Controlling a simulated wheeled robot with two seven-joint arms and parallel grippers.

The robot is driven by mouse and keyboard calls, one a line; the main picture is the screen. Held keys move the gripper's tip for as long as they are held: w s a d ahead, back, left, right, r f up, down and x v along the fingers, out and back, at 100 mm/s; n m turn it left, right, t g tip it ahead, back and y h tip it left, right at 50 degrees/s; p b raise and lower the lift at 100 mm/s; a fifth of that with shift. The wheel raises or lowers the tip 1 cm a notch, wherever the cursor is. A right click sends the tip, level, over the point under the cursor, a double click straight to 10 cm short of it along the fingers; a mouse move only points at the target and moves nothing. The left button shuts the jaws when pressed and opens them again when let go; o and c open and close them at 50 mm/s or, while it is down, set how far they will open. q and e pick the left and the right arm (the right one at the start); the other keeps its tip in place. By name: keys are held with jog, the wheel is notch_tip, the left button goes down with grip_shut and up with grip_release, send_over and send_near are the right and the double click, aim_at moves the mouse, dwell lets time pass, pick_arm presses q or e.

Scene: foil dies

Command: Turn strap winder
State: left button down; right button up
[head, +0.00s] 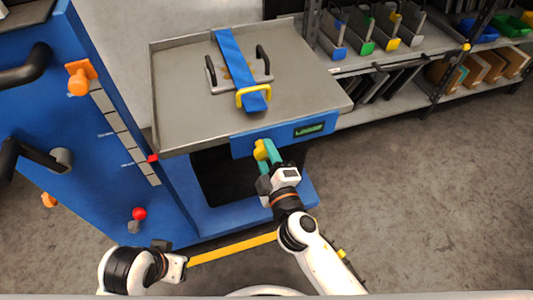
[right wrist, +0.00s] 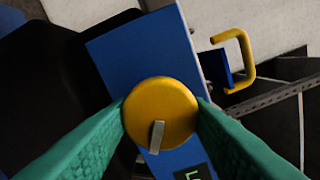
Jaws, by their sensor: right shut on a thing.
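The strap winder knob is a round yellow disc (right wrist: 165,105) with a pale grey pointer mark, on the blue front panel (right wrist: 120,50) of the metal-topped bench. In the head view the knob (head: 259,150) shows as a small yellow piece below the tray. My right gripper (head: 267,152) has green fingers, one on each side of the knob, shut on it. A blue strap (head: 230,55) lies across the tray and runs toward a yellow handle (head: 254,92).
A small green-lit display (head: 309,129) sits right of the knob. The grey tray (head: 185,110) also carries two black handles. A blue panel (head: 110,75) with an orange knob (head: 79,78) and a red ball (head: 139,213) stands left. Shelves with bins stand back right. The right floor is clear.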

dwell(0.3)
jog(key=o, duration=1)
pick_arm(q)
jog(key=shift+w+d+t+h+b, duration=0.2)
jog(key=shift+w+t+b, duration=0.3)
jog(key=shift+w, duration=0.35)
jog(key=shift+w+d+t+h+b, duration=0.1)
jog(key=shift+w+d+t+b, duration=0.2)
jog(key=shift+w+t, duration=0.4)
jog(key=shift+w+d+t+h+b, duration=0.1)
jog(key=shift+w+d+t+b, duration=0.25)
jog(key=shift+w, duration=0.65)
pick_arm(e)
jog(key=v, duration=1.2)
